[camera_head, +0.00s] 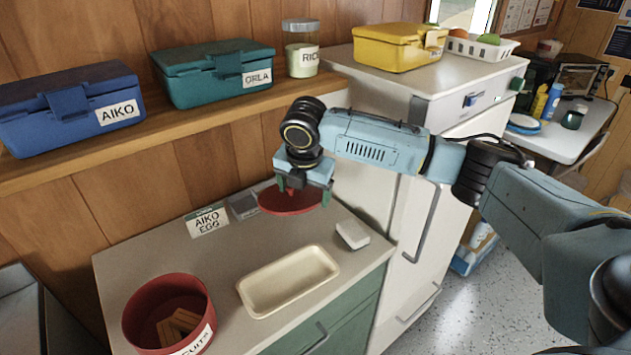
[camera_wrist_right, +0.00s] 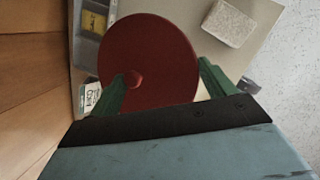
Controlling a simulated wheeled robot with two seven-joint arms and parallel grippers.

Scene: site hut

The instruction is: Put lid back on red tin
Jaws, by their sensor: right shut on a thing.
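The red tin (camera_head: 136,312) stands open at the front left of the counter, with several brown biscuits (camera_head: 178,324) inside and a white label partly cut off by the frame. The round red lid (camera_head: 285,203) is in my right gripper (camera_head: 303,190), towards the back of the counter and well to the right of the tin. In the right wrist view the lid (camera_wrist_right: 160,50), with its small knob, sits between the green fingers (camera_wrist_right: 163,88). I cannot tell exactly where the fingers grip it. My left gripper is not in view.
A cream tray (camera_head: 290,281) and a pale sponge-like block (camera_head: 352,234) lie on the counter. A card reading AIKO EGG (camera_head: 208,221) and a grey box (camera_head: 243,206) stand behind. The shelf (camera_head: 150,142) holds blue and green boxes and a jar. A fridge (camera_head: 400,215) stands right.

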